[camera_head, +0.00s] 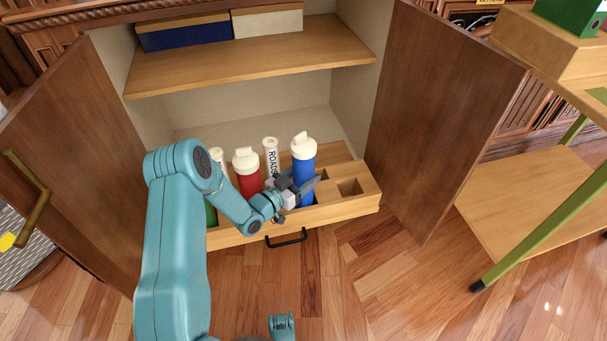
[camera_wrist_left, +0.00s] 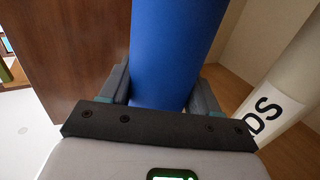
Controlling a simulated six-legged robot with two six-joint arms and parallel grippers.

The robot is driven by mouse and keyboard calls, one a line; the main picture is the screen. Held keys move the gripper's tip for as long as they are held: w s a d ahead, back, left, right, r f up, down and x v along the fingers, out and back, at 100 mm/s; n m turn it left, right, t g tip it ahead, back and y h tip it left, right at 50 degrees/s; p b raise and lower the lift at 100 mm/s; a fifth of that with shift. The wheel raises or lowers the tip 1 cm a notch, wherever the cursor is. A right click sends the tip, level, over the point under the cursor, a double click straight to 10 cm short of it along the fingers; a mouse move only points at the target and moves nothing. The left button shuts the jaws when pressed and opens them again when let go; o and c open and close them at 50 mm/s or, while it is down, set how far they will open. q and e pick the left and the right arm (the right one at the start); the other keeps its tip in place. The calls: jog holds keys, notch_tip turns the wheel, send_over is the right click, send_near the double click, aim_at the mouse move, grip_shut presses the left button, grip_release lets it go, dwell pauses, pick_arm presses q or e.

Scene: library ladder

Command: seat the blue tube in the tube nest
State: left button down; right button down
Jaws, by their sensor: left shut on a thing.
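The blue tube (camera_head: 304,170) with a cream cap stands about upright at the tube nest (camera_head: 340,209), a wooden block with square pockets in the cabinet's pull-out. My left gripper (camera_head: 303,188) is shut on the blue tube; in the left wrist view the fingers lie on both sides of the blue tube (camera_wrist_left: 176,50). The blue tube's cap is higher in the picture than the red tube's cap. Its lower end is partly hidden, and I cannot tell whether it is inside a pocket. My right gripper is not in view.
A red tube (camera_head: 247,178), a white lettered tube (camera_head: 270,158) and a partly hidden green tube (camera_head: 210,213) stand left of the blue tube. Empty pockets (camera_head: 350,187) lie to its right. Open cabinet doors (camera_head: 440,120) flank the nest, and a shelf (camera_head: 250,62) is above.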

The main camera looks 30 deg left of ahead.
pick_arm(q)
jog(key=shift+f, duration=0.55)
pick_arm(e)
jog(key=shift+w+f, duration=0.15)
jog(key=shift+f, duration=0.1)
pick_arm(q)
jog(key=shift+c, duration=0.8)
grip_release()
jog(key=shift+r, duration=0.1)
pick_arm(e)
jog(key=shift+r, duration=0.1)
pick_arm(q)
notch_tip(320, 180, up, 19)
jog(key=p, duration=0.7)
jog(key=shift+r+p, duration=0.2)
jog(key=shift+p, duration=0.2)
jog(key=shift+r, duration=0.25)
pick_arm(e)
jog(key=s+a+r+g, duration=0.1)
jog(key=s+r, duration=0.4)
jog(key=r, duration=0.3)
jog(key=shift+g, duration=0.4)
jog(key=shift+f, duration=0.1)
